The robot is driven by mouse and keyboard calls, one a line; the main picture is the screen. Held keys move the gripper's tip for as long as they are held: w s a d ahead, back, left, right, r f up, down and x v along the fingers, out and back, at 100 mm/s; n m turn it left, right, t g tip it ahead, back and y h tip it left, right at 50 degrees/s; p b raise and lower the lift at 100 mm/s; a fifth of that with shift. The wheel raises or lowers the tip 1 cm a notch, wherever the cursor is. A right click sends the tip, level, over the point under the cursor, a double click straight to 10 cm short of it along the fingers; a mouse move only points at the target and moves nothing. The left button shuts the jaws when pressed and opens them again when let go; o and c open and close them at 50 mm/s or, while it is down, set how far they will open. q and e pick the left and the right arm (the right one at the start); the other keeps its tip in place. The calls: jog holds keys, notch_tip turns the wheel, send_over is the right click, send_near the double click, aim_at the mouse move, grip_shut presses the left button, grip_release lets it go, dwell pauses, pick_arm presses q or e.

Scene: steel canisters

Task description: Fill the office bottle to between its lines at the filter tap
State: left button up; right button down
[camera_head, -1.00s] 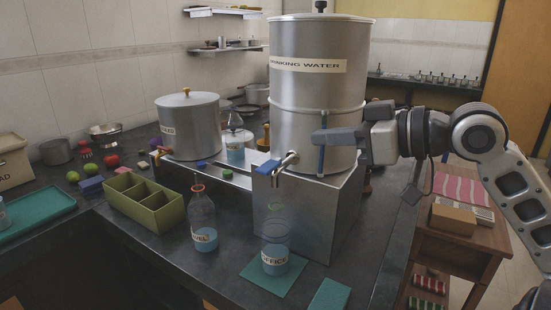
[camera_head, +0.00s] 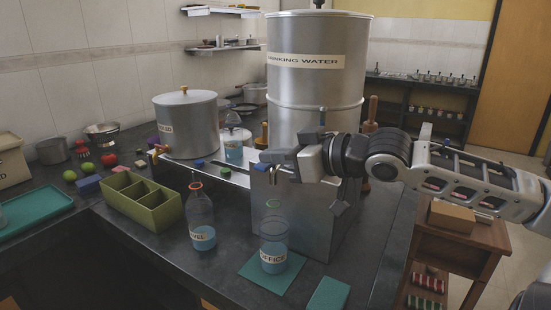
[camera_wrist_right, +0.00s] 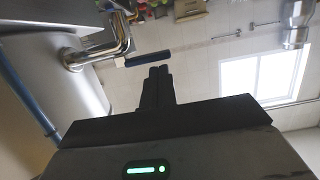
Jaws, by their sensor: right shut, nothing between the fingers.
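The office bottle (camera_head: 273,246), clear with an "OFFICE" label, stands upright on a teal mat (camera_head: 254,268) below the filter tap. Blue water fills its lower part; its fill lines are too small to make out. The steel "DRINKING WATER" filter (camera_head: 315,85) stands on a steel stand behind it. My right gripper (camera_head: 277,157) is shut and empty at the tap, hiding most of the spout in the head view. The wrist view shows the bent steel spout (camera_wrist_right: 105,45) and its blue lever (camera_wrist_right: 147,58), just beyond the shut fingertips (camera_wrist_right: 158,72). Whether they touch cannot be told. My left gripper is out of view.
A second bottle (camera_head: 201,222) with blue water stands left of the office bottle. A green divided box (camera_head: 142,203) and a teal tray (camera_head: 35,212) lie further left. A steel pot (camera_head: 187,125) stands behind. Another teal mat (camera_head: 328,295) lies at the front edge.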

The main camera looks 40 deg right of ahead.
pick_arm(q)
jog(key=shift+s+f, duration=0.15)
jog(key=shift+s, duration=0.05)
pick_arm(e)
jog(key=shift+f, duration=0.1)
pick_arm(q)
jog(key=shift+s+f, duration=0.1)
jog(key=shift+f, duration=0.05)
pick_arm(e)
jog(key=shift+s+a+f+n+h, duration=0.15)
jog(key=shift+n+h, duration=0.15)
jog(key=shift+n, duration=0.3)
